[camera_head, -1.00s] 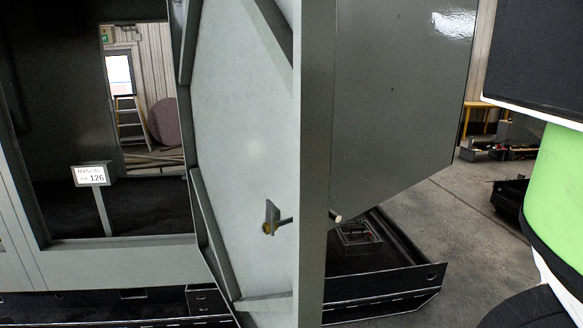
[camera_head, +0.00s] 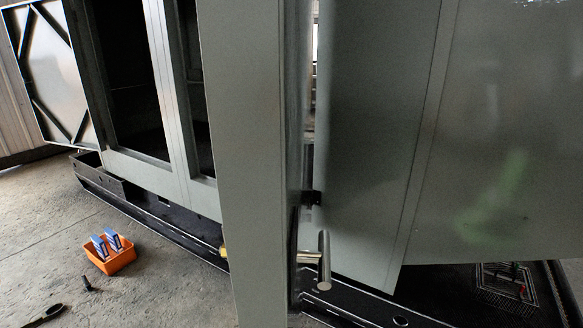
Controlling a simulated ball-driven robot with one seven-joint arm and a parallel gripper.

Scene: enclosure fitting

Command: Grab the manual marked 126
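The manual marked 126 is not visible in the current head view. The grey enclosure stands with an open door (camera_head: 255,150) across the middle of the picture; its metal handle (camera_head: 324,262) shows low on it. Left of this door, a framed opening (camera_head: 125,80) leads into the dark inside, where I make out no sign or manual. My gripper is not in view.
An orange bin (camera_head: 112,264) with blue and white items stands on the floor at left, near small dark tools (camera_head: 88,284). A wire basket (camera_head: 503,284) lies at lower right. Grey panels (camera_head: 480,130) fill the right side. Floor at left is mostly clear.

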